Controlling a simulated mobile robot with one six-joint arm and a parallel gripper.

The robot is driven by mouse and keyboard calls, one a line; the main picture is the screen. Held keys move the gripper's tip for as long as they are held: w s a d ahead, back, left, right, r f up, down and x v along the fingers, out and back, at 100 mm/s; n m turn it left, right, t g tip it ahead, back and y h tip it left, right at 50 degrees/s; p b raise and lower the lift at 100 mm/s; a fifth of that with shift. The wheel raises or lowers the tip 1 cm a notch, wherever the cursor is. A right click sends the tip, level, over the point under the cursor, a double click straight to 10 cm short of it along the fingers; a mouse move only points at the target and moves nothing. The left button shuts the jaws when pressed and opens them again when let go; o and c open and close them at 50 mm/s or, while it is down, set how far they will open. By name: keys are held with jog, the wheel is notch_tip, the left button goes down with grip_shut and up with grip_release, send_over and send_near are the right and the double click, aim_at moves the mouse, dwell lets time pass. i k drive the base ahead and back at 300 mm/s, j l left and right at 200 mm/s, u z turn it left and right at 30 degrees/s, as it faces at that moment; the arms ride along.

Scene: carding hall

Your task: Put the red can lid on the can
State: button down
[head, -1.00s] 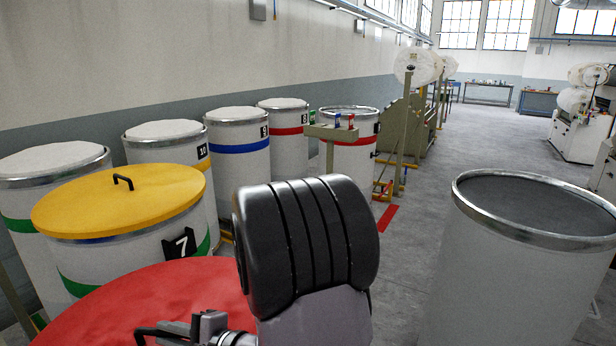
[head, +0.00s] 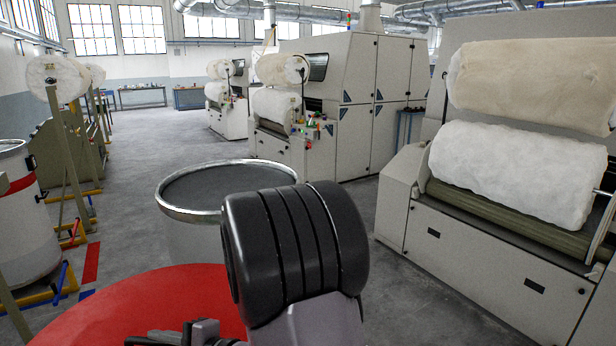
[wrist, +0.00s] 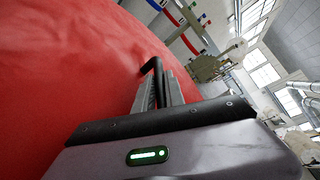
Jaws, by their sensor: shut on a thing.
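The red can lid (head: 150,310) is a large round disc at the bottom of the head view, partly hidden behind my arm. In the wrist view the red lid (wrist: 70,70) fills the left side. My gripper (wrist: 158,85) is shut on the lid's black handle (wrist: 153,66); in the head view my gripper (head: 195,333) shows low beside my dark arm link. An open can (head: 215,190) with a metal rim and dark inside stands beyond the lid, its lower part hidden by lid and arm. The lid is apart from the can's rim as far as I can see.
A white can with a red band (head: 22,215) stands at the far left. A carding machine (head: 500,210) with white rolls stands close on the right. More machines (head: 335,90) stand behind. Free grey floor (head: 140,190) runs between the left can and the open can.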

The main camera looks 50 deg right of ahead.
aim_at(231, 186)
jog(key=z, duration=0.6)
jog(key=j+z, duration=0.1)
jog(key=z, duration=0.5)
jog(key=i+j+z, duration=0.1)
jog(key=z, duration=1.1)
jog(key=j+z, duration=0.1)
jog(key=z, duration=0.5)
jog(key=j+z, duration=0.1)
jog(key=z, duration=1.15)
jog(key=k+z, duration=0.1)
jog(key=z, duration=0.5)
jog(key=k+j+z, duration=0.15)
jog(key=k+z, duration=0.15)
jog(key=k, duration=0.75)
jog(key=k+u, duration=0.1)
jog(key=u, duration=0.3)
jog(key=k+u, duration=0.1)
jog(key=u, duration=0.3)
jog(key=k+u, duration=0.1)
jog(key=u, duration=0.35)
jog(key=k+u, duration=0.1)
jog(key=u, duration=0.3)
jog(key=j+u, duration=0.15)
jog(key=u, duration=0.25)
jog(key=k, duration=0.05)
